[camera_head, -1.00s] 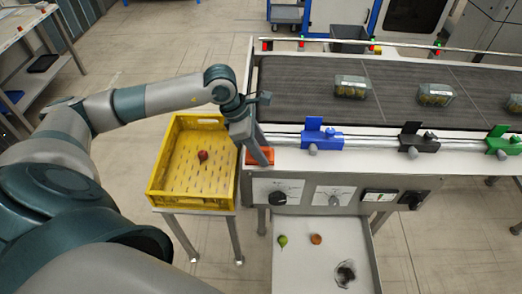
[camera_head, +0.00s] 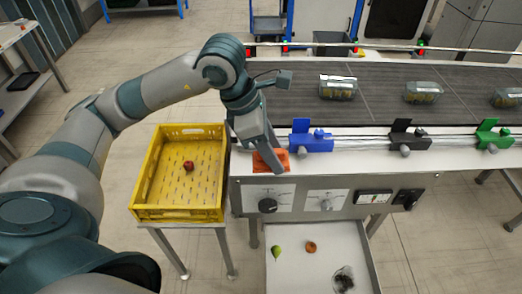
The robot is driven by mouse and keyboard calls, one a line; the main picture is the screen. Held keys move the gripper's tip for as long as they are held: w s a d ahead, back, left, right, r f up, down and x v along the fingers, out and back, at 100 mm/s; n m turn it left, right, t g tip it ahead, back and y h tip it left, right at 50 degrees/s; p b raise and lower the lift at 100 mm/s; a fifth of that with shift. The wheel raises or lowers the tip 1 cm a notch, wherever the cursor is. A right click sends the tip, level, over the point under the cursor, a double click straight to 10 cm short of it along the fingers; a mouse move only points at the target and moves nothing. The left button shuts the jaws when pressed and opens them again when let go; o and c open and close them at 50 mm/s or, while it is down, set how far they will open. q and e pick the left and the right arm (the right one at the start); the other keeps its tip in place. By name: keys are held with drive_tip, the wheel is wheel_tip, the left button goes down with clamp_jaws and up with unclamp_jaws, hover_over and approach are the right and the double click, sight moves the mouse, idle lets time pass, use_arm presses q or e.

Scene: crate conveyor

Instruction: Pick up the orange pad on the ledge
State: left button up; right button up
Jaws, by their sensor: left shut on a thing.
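The orange pad (camera_head: 262,165) lies at the left end of the white ledge (camera_head: 340,163) at the conveyor's front edge. My left gripper (camera_head: 272,163) points down at it, with its fingers at the pad and covering its middle. The fingers are shut on the pad, which appears still at ledge level; I cannot tell if there is a gap under it. My right gripper does not show.
A yellow crate (camera_head: 140,213) with a red fruit (camera_head: 188,166) stands left of the ledge. Blue (camera_head: 311,143), black (camera_head: 408,142) and green (camera_head: 492,139) clamps line the rail to the right. Packed trays (camera_head: 338,88) sit on the belt. Below is a white tray (camera_head: 325,270) with fruit.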

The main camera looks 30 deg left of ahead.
use_arm(q)
drive_tip(key=shift+s+d+r, duration=0.35)
drive_tip(key=shift+d+r, duration=0.15)
drive_tip(key=shift+d, duration=0.3)
drive_tip(key=o, duration=0.4)
drive_tip(key=c, duration=0.3)
drive_tip(key=shift+f, duration=0.1)
